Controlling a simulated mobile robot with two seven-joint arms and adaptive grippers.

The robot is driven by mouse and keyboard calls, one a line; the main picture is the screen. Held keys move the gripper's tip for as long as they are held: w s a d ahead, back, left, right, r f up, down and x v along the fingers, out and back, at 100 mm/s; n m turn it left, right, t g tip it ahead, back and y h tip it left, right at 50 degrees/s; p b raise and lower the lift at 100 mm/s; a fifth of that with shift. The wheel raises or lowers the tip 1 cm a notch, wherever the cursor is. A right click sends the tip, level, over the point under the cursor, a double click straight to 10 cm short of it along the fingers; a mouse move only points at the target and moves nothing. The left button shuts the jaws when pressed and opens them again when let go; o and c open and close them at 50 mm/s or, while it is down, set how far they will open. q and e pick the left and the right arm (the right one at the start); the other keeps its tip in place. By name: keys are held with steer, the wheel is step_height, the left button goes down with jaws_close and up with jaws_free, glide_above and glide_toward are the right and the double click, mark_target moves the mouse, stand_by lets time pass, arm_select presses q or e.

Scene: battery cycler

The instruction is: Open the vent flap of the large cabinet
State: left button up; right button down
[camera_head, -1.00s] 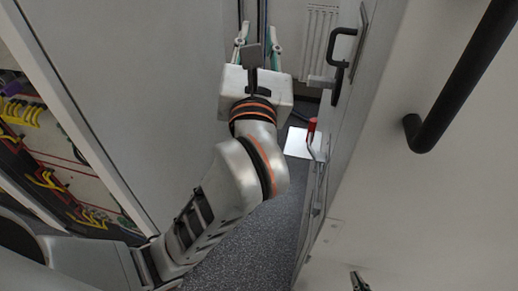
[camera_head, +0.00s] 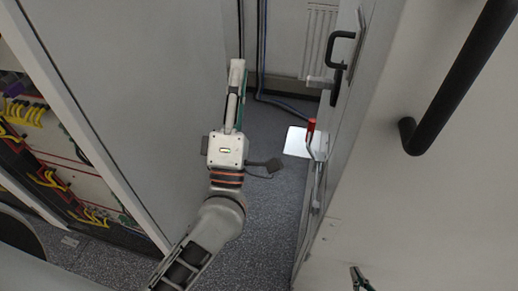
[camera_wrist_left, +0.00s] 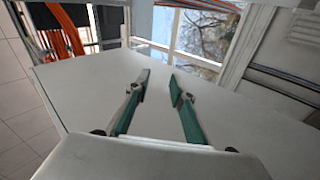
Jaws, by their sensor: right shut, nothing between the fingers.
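My left gripper (camera_head: 238,80) is turned edge-on in the head view, beside the large grey cabinet panel (camera_head: 140,70). In the left wrist view its green-backed fingers (camera_wrist_left: 159,76) stand apart with nothing between them. A flat pale panel (camera_wrist_left: 90,85) lies behind the fingers; contact cannot be told. I cannot clearly make out the vent flap. On the right, a grey door (camera_head: 372,65) carries a black handle (camera_head: 340,36) and a red-tipped lever (camera_head: 311,126). My right gripper (camera_head: 360,279) shows only as a small dark tip at the bottom edge; it is shut and empty.
An open rack with yellow and red cables (camera_head: 45,180) stands at the left. A thick black bar handle (camera_head: 465,75) is at upper right. Speckled floor (camera_head: 265,215) is free between the two sides. Cables (camera_head: 262,60) run along the back wall.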

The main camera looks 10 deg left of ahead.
arm_select(q)
steer(key=d+f+m+g+h, duration=0.2)
steer(key=f+m+h, duration=0.2)
steer(key=f+m, duration=0.3)
steer(key=d+f+m+g+h, duration=0.2)
steer(key=f+m+g+h, duration=0.1)
steer(key=f+m, duration=0.5)
steer(key=shift+s+d+f+h, duration=0.15)
steer(key=shift+s+f+h, duration=0.3)
steer(key=shift+f+h, duration=0.8)
steer(key=shift+f+y, duration=0.3)
steer(key=shift+y, duration=0.05)
